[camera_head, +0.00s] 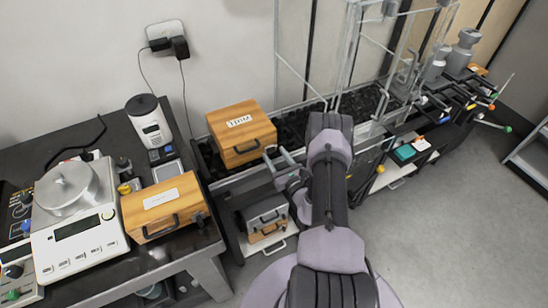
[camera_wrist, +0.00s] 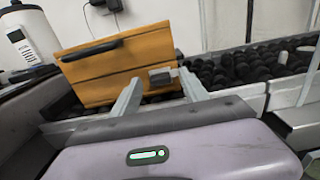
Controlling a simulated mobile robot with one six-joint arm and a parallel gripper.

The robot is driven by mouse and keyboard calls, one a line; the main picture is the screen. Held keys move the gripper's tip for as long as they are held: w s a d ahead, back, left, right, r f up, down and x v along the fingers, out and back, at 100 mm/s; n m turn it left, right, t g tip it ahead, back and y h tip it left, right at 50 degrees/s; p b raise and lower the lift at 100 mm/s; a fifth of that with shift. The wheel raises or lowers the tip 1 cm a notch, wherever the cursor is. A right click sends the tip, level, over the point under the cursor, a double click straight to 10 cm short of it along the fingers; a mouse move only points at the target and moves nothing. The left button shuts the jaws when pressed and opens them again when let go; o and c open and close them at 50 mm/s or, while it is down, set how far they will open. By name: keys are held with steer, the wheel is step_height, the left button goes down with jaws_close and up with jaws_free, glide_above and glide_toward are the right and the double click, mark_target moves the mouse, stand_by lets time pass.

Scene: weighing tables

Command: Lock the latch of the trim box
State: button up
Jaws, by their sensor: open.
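The trim box (camera_head: 241,146) is an orange wooden box with a white label on top that seems to read TRIM. A small grey latch (camera_wrist: 163,77) sits at the right of that front. My gripper (camera_head: 272,154) is open and empty in front of the box. In the wrist view its two fingers (camera_wrist: 159,78) appear on either side of the latch; I cannot tell if they touch it. The latch's exact position is unclear.
A second wooden box (camera_head: 162,207) with a white label stands on the left table beside a scale (camera_head: 75,228). A white cylindrical device (camera_head: 149,121) stands behind. Dark round lumps (camera_wrist: 231,70) fill the bed right of the trim box. Glass-framed equipment stands further right.

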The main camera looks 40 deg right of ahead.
steer(key=shift+w+d, duration=0.15)
steer(key=shift+w, duration=0.45)
jaws_close()
steer(key=shift+n, duration=0.4)
steer(key=n, duration=0.3)
steer(key=shift+n+b, duration=0.3)
steer(key=shift+b, duration=0.05)
steer(key=n, duration=0.4)
steer(key=shift+a+n+b, duration=0.2)
steer(key=shift+n+b, duration=0.1)
steer(key=n, duration=0.4)
steer(key=shift+f+n+b, duration=0.15)
steer(key=shift+n+b, duration=0.15)
steer(key=shift+b, duration=0.05)
steer(key=shift+n+b, duration=0.35)
steer(key=shift+n, duration=1.85)
